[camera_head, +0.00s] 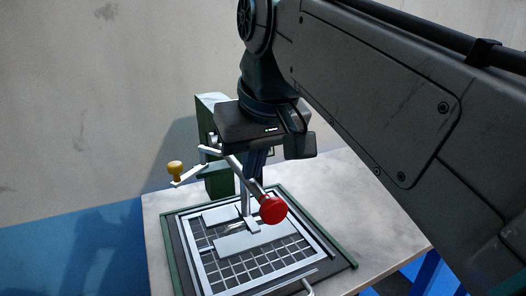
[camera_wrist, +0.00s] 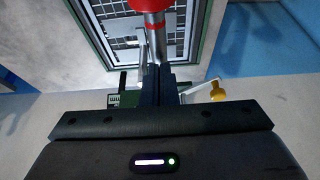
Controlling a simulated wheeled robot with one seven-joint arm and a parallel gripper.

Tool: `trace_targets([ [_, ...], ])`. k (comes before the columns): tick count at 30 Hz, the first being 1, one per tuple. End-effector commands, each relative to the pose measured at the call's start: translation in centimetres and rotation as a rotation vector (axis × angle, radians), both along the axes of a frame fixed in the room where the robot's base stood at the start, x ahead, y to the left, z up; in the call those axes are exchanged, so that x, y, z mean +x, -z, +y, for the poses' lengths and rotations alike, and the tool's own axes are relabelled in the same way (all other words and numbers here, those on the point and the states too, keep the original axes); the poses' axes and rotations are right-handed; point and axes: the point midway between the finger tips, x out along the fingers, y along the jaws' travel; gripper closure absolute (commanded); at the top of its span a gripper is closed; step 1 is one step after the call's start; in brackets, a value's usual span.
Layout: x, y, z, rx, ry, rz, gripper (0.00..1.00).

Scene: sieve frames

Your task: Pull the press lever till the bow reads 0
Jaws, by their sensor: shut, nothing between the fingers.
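The press lever (camera_head: 240,172) is a grey rod ending in a red ball knob (camera_head: 273,209). It slopes down from the green press column (camera_head: 211,107) towards the front right. My gripper (camera_head: 253,177) points down behind the rod with its dark fingers shut and empty. In the wrist view the fingertips (camera_wrist: 157,74) are close to the rod (camera_wrist: 157,45), with the red knob (camera_wrist: 149,4) at the top edge; I cannot tell whether they touch. The sieve frame (camera_head: 203,276) lies under the press, with pale plates on its mesh. No bow reading is legible.
A yellow knob (camera_head: 176,169) on a pale arm sticks out left of the press. The frame sits in a dark green-edged bed (camera_head: 171,246) on a grey table (camera_head: 374,214). My arm covers the right side. Table right of the bed is clear.

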Motion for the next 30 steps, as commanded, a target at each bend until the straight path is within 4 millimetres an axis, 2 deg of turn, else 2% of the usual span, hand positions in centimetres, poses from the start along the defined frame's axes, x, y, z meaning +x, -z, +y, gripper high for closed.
trace_targets([
  [1,0.2,-1.0,0.1,0.000,0.000,0.001,1.00],
  [9,1.0,-4.0,0.5,0.000,-0.001,0.001,1.00],
  [17,1.3,-4.3,0.6,0.000,-0.001,0.001,1.00],
  [30,3.5,-8.4,1.8,0.000,-0.001,0.002,1.00],
])
